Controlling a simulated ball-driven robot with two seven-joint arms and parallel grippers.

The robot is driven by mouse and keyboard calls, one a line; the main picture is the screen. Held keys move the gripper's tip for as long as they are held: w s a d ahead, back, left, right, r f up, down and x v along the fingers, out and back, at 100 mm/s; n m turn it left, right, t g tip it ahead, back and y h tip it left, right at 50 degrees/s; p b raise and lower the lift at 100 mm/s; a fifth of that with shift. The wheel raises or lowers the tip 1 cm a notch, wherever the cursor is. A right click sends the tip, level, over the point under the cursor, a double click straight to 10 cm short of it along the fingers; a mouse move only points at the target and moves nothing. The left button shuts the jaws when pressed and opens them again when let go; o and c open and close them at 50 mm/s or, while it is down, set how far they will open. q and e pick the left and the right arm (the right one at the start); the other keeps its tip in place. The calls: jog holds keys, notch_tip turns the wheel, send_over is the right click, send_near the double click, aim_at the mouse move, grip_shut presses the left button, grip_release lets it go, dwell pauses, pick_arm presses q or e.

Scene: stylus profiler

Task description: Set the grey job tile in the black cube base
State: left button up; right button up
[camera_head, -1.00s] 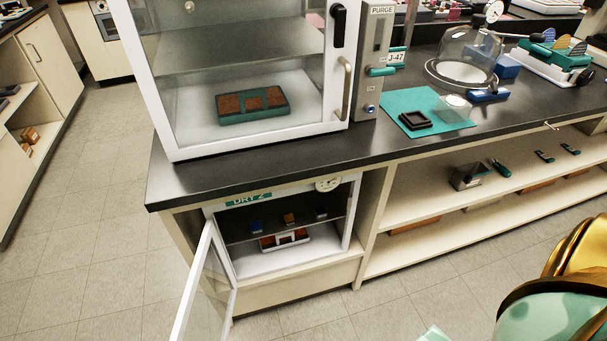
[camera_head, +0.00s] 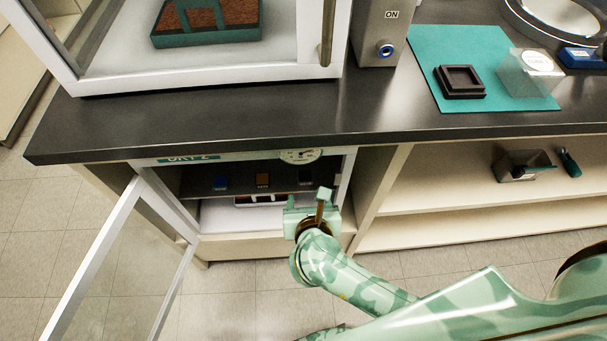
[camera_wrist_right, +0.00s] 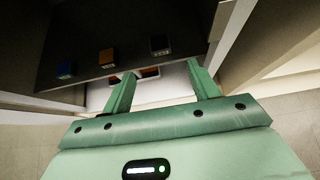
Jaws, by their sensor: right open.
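The black cube base (camera_head: 460,82), a shallow square frame with a raised rim, sits on a teal mat on the counter. Inside the open dry cabinet, a small dark grey piece, which looks like the grey job tile (camera_head: 305,177), is on the upper shelf, right of a brown one and a blue one. The right wrist view also shows the grey piece (camera_wrist_right: 159,43), ahead of and above the fingertips. My right gripper (camera_head: 308,199) is open and empty at the cabinet's mouth; its spread fingers also show in the wrist view (camera_wrist_right: 163,82). My left gripper is out of view.
The cabinet's glass door (camera_head: 130,250) stands open to the left. A clear cube cover (camera_head: 530,72) is beside the base on the teal mat (camera_head: 440,45). A tray (camera_head: 260,200) lies low in the cabinet. The counter edge (camera_head: 400,137) overhangs the cabinet.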

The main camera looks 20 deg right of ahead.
aim_at(305, 177)
jog(key=b+x, duration=0.4)
jog(key=x, duration=0.6)
jog(key=shift+d, duration=0.1)
jog(key=shift+w+r, duration=0.1)
jog(key=shift+w, duration=0.1)
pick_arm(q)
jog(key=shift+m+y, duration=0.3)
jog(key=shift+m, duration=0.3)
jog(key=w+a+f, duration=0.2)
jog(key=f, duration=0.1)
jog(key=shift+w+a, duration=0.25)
pick_arm(e)
jog(key=shift+r, duration=0.1)
jog(key=c, duration=1.1)
